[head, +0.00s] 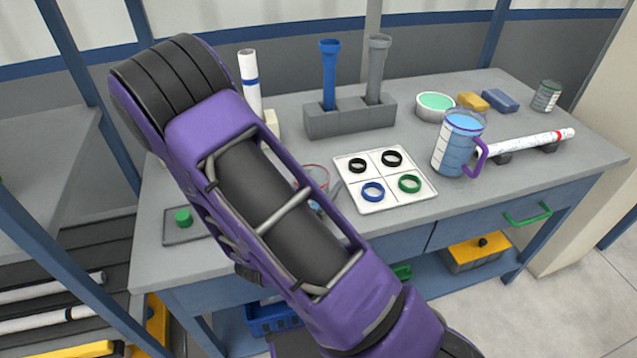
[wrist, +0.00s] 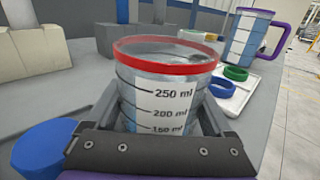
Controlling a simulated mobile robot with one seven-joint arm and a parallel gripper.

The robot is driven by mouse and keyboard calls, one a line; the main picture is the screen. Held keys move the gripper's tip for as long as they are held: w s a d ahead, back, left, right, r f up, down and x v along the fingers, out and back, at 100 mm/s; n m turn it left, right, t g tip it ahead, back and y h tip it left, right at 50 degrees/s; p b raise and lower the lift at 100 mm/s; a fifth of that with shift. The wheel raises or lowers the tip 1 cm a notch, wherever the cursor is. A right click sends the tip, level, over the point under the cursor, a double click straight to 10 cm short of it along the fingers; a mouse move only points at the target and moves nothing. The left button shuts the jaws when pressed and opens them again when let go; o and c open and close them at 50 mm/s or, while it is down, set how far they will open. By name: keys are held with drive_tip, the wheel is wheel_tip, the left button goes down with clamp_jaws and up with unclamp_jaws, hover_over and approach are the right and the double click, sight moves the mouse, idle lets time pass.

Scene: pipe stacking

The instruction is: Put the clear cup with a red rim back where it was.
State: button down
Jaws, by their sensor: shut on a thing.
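The clear cup with a red rim (wrist: 165,62) fills the middle of the wrist view, upright, with a white millilitre scale on its side. My gripper (wrist: 160,120) is shut on it, one finger on each side. In the head view, part of the cup's red rim (head: 316,170) shows over the bench, left of the white ring board; my purple arm hides most of the cup and gripper. I cannot tell whether its base touches the bench (head: 335,228).
The white board (head: 384,182) holds several coloured rings. Right of it stands a purple-handled jug (head: 455,145). Behind is a grey block (head: 348,117) holding blue and grey pipes. A green cap (head: 183,217) sits at the bench's left. A blue round thing (wrist: 38,150) is left of my gripper.

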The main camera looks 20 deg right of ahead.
unclamp_jaws()
drive_tip(key=shift+r, duration=0.1)
drive_tip(key=shift+r, duration=0.25)
drive_tip(key=shift+r+p, duration=0.55)
drive_tip(key=shift+p, duration=0.15)
drive_tip(key=v, duration=1.2)
drive_tip(key=shift+f, duration=0.25)
